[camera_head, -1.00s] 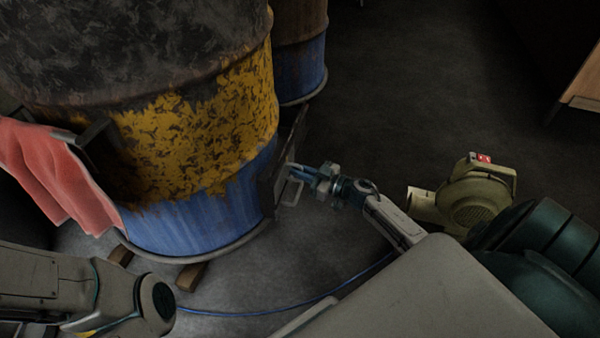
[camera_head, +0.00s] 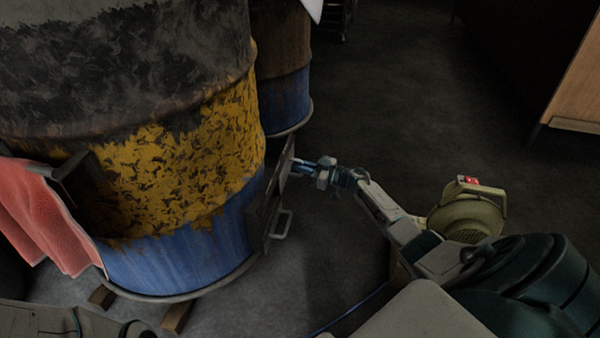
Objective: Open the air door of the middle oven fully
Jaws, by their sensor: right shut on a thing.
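The near barrel oven (camera_head: 190,150), with dark, yellow and blue worn paint, fills the left of the head view. Its air door (camera_head: 268,212) is a thin dark plate on the barrel's lower right side, seen nearly edge-on and standing out from the wall. A light handle loop (camera_head: 286,228) sticks out from it. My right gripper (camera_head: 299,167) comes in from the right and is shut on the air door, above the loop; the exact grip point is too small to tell. My left arm shows only at the bottom left, and its gripper is out of view.
A second barrel (camera_head: 287,90) stands behind. A red cloth (camera_head: 45,215) hangs at the left. A yellowish blower (camera_head: 465,212) sits right of my right arm. Wooden blocks (camera_head: 178,317) lie under the near barrel. The dark floor behind my right arm is clear.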

